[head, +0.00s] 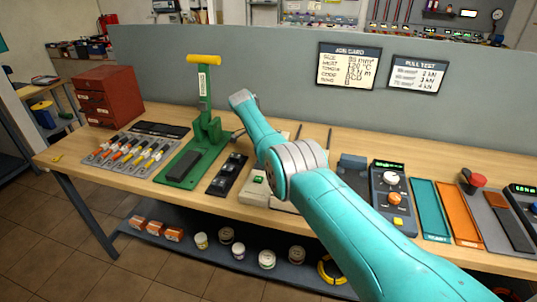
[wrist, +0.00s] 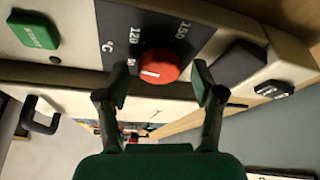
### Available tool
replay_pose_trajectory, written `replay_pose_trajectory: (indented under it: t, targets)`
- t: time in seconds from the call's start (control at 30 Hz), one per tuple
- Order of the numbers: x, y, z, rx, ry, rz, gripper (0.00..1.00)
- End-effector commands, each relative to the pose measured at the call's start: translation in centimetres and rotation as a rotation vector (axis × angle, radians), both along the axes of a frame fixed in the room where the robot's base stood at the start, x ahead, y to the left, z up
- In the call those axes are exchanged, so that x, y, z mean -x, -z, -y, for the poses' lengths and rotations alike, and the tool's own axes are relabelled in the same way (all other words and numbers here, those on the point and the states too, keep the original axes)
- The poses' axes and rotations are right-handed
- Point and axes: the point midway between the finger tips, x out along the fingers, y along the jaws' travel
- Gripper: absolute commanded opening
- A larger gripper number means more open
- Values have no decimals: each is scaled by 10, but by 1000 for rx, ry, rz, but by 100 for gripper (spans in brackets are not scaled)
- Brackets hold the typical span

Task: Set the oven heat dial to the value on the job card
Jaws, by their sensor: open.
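The job card (head: 348,66) hangs on the grey partition in the head view; its heat line appears to read 120 °C, in small print. The red oven heat dial (wrist: 158,66) sits on a dark scale panel (wrist: 180,15) in the wrist view. Its white pointer line points left, toward a mark partly hidden by my left finger. The numbers 120 and 150 show above the dial. My gripper (wrist: 160,76) is open, with one finger on each side of the dial. Contact cannot be told. My arm hides the gripper in the head view.
A green button (wrist: 35,30) is left of the dial, and a dark block (wrist: 237,63) is right of it. In the head view a green press (head: 192,150), a red drawer box (head: 108,96) and a dial-fitted unit (head: 392,190) stand on the wooden bench (head: 130,187).

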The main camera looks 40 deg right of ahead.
Motion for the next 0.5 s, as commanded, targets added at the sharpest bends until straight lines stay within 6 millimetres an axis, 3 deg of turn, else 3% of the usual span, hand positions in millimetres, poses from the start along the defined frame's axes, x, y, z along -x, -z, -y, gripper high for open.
replay_pose_trajectory:
  t: [0.17,0.4,0.5]
  targets:
    - [-3,-10,-3,1,-1,3,67]
    - [-12,-48,-16,1,-1,3,67]
    - [-13,-56,-19,0,0,0,67]
